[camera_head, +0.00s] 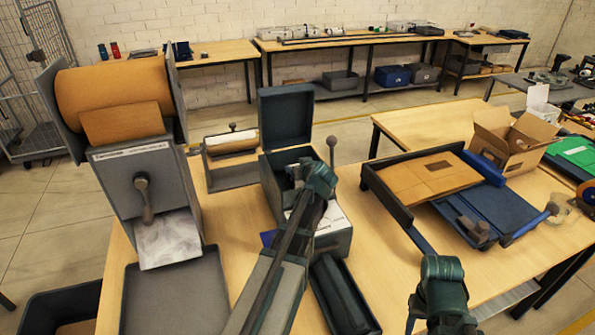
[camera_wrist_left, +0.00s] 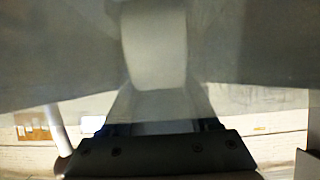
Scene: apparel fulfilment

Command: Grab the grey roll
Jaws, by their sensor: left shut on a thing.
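My left gripper (camera_head: 303,176) reaches down into a dark grey box with a raised lid (camera_head: 286,117). Its fingertips are hidden in the head view by my wrist and the box. In the left wrist view a pale grey roll (camera_wrist_left: 154,45) stands out ahead of my left gripper (camera_wrist_left: 160,112). The gripper is shut on it, between grey walls. The roll cannot be made out in the head view. My right arm shows at the lower right of the head view, but its gripper does not.
A dispenser with a big brown roll (camera_head: 112,92) stands to the left. A smaller pale roll on a stand (camera_head: 232,142) is behind. To the right are a tray with a brown sheet (camera_head: 425,177), a blue folding board (camera_head: 484,212) and an open carton (camera_head: 512,142).

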